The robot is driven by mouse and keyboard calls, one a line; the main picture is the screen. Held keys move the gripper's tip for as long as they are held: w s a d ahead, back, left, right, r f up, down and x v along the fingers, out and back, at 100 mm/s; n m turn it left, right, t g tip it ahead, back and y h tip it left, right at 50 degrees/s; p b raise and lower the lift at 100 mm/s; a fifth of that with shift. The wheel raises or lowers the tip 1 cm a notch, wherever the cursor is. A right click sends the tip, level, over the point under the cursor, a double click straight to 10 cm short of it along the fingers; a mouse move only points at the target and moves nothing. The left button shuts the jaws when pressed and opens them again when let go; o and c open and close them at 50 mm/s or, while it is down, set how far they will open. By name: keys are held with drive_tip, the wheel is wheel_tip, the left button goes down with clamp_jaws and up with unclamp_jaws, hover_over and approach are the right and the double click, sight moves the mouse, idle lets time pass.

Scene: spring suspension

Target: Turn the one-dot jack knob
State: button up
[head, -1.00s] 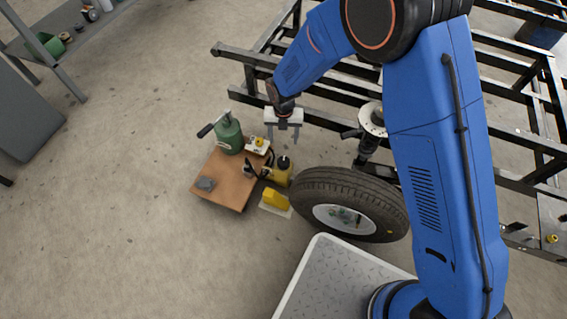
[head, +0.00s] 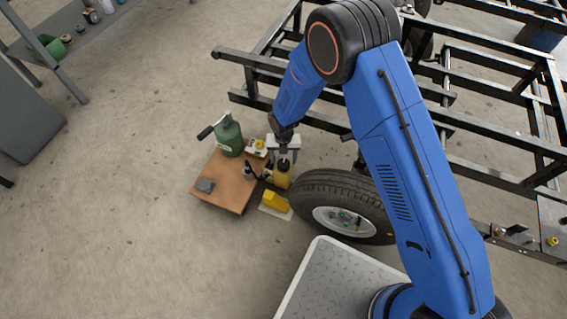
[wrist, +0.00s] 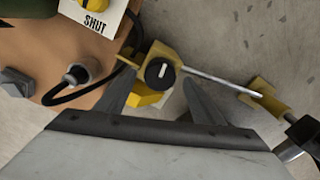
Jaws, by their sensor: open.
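A yellow jack (head: 282,180) stands between the brown board and the tyre. In the wrist view, its round black knob (wrist: 160,73) carries one short white bar; I cannot make out dots on it. My gripper (head: 283,158) points down over the jack in the head view. In the wrist view my gripper (wrist: 157,80) is open, with a finger on either side of the knob and a gap to each. I cannot tell how far above the knob the fingertips are. The gripper hides part of the jack in the head view.
A brown board (head: 221,189) bears a green canister (head: 229,139) and a "SHUT" plate (wrist: 94,18). A yellow chock (head: 273,200) and the tyre (head: 310,188) are close by. A thin rod (wrist: 212,81) runs right from the jack. A black frame (head: 250,97) stands behind.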

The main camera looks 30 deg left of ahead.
sight(283, 163)
drive_tip(key=shift+f, duration=1.95)
drive_tip(key=c, duration=1.1)
